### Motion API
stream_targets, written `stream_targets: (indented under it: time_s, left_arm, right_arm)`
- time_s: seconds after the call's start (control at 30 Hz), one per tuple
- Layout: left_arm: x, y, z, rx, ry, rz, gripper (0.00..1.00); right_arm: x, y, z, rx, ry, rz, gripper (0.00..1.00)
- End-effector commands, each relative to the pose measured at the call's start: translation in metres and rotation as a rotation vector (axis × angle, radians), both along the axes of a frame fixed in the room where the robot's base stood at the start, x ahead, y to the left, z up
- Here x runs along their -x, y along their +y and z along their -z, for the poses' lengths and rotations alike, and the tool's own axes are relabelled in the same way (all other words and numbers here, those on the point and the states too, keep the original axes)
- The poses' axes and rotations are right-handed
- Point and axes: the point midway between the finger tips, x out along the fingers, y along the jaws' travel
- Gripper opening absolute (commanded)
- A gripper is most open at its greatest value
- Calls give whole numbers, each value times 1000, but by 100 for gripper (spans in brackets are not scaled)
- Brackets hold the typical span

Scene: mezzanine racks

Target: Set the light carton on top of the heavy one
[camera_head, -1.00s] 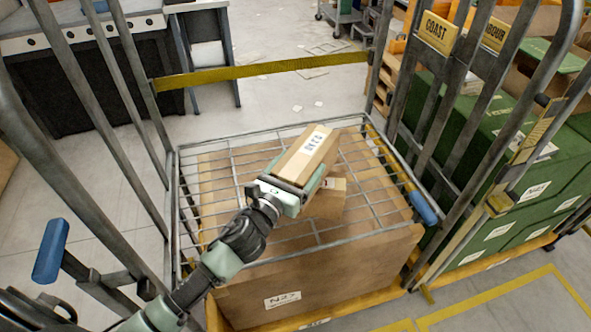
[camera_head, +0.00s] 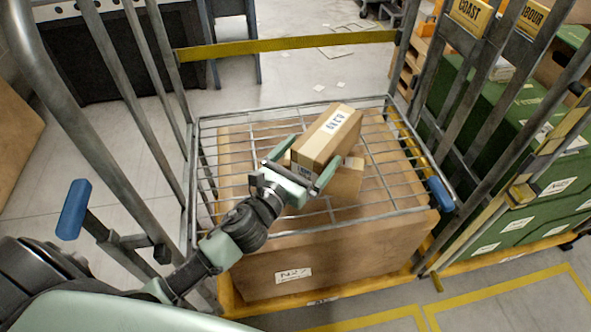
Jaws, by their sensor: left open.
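A small brown carton (camera_head: 329,134) with a white label lies on top of another small carton (camera_head: 346,183), turned at an angle to it. The lower one is partly hidden by the upper one and by my gripper. Both are over the wire shelf (camera_head: 385,198) of a roll cage. My left gripper (camera_head: 317,149) is open, with its fingers spread on either side of the upper carton's near end. Whether a finger still touches it, I cannot tell. Which carton is heavier does not show. My right gripper is not in view.
A large carton (camera_head: 330,262) marked N27 sits below the wire shelf. Cage bars rise left and right, with blue handles (camera_head: 74,208) (camera_head: 440,194). A yellow strap (camera_head: 285,45) crosses the back. Green crates (camera_head: 540,175) stand at the right.

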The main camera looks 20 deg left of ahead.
Motion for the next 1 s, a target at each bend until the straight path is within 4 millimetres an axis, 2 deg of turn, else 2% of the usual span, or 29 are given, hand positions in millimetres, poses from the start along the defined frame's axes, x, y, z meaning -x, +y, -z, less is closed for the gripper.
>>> stream_targets:
  time_s: [0.03,0.2,0.4,1.0]
  left_arm:
    - [13,2,4,-1,4,1,100]
    - [47,8,3,-1,3,1,100]
    - [69,13,1,0,1,1,100]
    - [74,14,0,0,0,0,100]
  right_arm:
    - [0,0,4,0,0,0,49]
    - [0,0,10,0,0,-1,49]
    - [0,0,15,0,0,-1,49]
    - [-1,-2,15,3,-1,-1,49]
